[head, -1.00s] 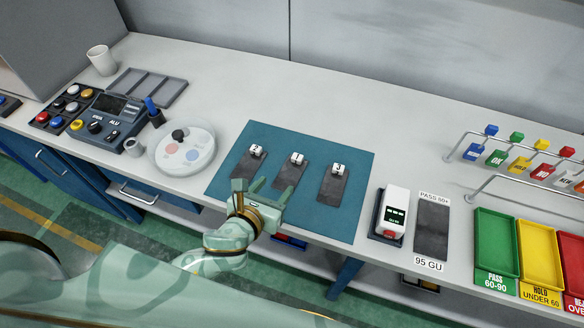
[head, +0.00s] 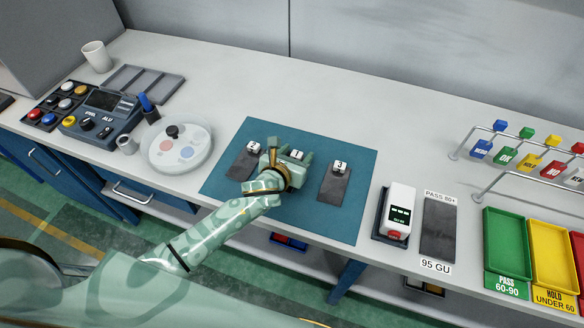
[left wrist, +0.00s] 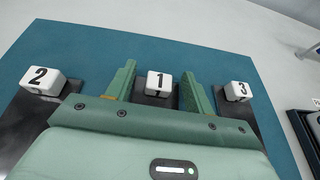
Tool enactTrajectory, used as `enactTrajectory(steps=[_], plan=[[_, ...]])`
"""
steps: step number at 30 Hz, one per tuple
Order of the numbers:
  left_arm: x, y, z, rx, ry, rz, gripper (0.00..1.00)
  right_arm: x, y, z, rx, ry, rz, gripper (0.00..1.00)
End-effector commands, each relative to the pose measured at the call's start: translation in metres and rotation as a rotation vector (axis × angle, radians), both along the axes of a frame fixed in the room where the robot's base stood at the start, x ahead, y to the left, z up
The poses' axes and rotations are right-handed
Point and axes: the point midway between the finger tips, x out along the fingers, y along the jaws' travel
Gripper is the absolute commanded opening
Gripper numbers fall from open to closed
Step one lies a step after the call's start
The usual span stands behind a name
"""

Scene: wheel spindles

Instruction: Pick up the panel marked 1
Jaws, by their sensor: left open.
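The panel marked 1 is the middle of three dark panels. Its white number block (head: 297,154) shows beside my left gripper (head: 290,150) in the head view, and most of its dark plate is hidden under the hand. In the left wrist view the block marked 1 (left wrist: 159,83) sits between the two green fingers of my open left gripper (left wrist: 158,66), with no clear contact. The panel marked 2 (left wrist: 42,81) is to its left and the panel marked 3 (head: 334,186) to its right. My right gripper is not in view.
The panels lie on a teal mat (head: 345,225). Left of it are a round tray (head: 180,160) and a control box (head: 100,120). Right of it are a gauge (head: 397,212), a dark 95 GU plate (head: 438,230) and coloured bins (head: 505,250). The table behind the mat is clear.

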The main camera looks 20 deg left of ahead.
Motion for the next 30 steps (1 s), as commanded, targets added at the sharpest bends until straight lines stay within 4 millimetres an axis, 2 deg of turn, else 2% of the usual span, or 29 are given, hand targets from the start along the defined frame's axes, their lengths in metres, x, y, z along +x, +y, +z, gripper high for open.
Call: enactTrajectory(steps=[7, 12, 13, 23, 26, 30], plan=[[0.002, 0.0, -0.001, -0.001, 0.0, 0.0, 0.53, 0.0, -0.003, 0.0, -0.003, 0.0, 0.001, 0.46], [0.002, 0.0, -0.001, -0.001, 0.0, 0.0, 0.05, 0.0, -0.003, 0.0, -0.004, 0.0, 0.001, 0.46], [0.002, 0.0, -0.001, 0.0, 0.0, 0.0, 0.02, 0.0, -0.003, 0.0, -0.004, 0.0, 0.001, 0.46], [0.002, 0.0, 0.003, 0.001, -0.001, 0.0, 0.02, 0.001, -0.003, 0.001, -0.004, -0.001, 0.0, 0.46], [0.003, 0.0, 0.012, 0.003, -0.003, 0.0, 0.02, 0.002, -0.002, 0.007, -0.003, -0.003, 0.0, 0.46], [0.003, 0.001, 0.038, 0.003, -0.006, -0.001, 0.02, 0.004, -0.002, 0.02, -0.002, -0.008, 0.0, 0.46]])
